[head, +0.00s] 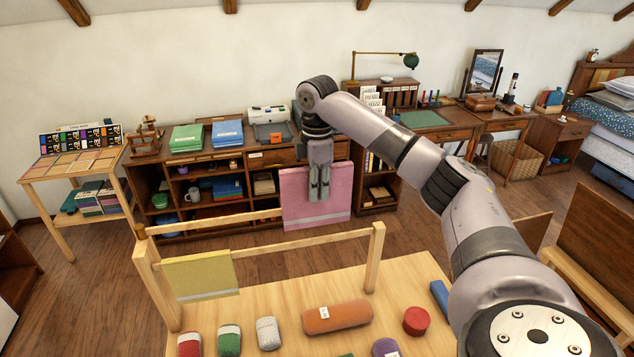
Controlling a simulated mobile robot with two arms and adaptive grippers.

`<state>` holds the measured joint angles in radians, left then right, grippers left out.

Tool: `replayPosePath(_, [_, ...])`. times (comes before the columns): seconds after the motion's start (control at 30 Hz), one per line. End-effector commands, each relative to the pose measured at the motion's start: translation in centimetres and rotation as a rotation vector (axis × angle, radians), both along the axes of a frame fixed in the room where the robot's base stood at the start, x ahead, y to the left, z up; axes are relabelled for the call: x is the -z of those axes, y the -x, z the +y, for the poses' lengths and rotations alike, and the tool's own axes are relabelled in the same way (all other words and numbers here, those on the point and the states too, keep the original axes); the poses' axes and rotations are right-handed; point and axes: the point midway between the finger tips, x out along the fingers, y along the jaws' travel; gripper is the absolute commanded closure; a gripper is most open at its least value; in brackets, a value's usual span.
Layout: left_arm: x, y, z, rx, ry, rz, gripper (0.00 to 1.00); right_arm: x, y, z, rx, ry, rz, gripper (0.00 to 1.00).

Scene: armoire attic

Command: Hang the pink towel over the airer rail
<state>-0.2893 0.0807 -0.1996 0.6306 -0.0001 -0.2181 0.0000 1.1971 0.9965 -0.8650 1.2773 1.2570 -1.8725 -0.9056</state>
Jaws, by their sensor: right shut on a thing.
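The pink towel (296,205) hangs as a flat sheet from my right gripper (319,191), which points down and is shut on it. A paler band runs along the towel's lower edge. The wooden airer (374,258) stands on the light wooden table. Its front rail (300,241) is bare except at the left, where a yellow towel (200,276) hangs over it. The pink towel shows above the front rail and covers the right end of the back rail (225,221); whether it touches that rail I cannot tell. My left gripper is out of view.
On the table (270,302), rolled cloths lie in front of the airer, including an orange roll (337,316) and a red one (416,321). A wooden shelf unit (210,160) stands behind. My right arm crosses the right side.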

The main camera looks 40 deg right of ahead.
Motion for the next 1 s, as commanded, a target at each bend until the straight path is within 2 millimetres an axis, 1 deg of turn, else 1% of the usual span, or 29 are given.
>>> replayPosePath(0.03, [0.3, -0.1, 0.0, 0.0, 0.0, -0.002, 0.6, 0.7, 0.0, 0.0, 0.0, 0.0, 0.001, 1.0])
replayPosePath(0.2, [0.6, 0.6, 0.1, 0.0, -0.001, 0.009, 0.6, 2.1, 0.0, 0.0, 0.0, -0.001, 0.0, 1.0])
replayPosePath(0.4, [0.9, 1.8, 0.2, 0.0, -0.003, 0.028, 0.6, 3.2, 0.0, 0.0, -0.001, -0.001, 0.0, 1.0])
replayPosePath(0.6, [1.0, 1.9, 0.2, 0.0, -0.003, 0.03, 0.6, 3.5, 0.0, 0.0, -0.001, -0.001, 0.0, 1.0])
replayPosePath(1.0, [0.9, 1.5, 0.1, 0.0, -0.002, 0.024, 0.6, 3.5, 0.0, 0.0, 0.0, -0.001, 0.0, 1.0])
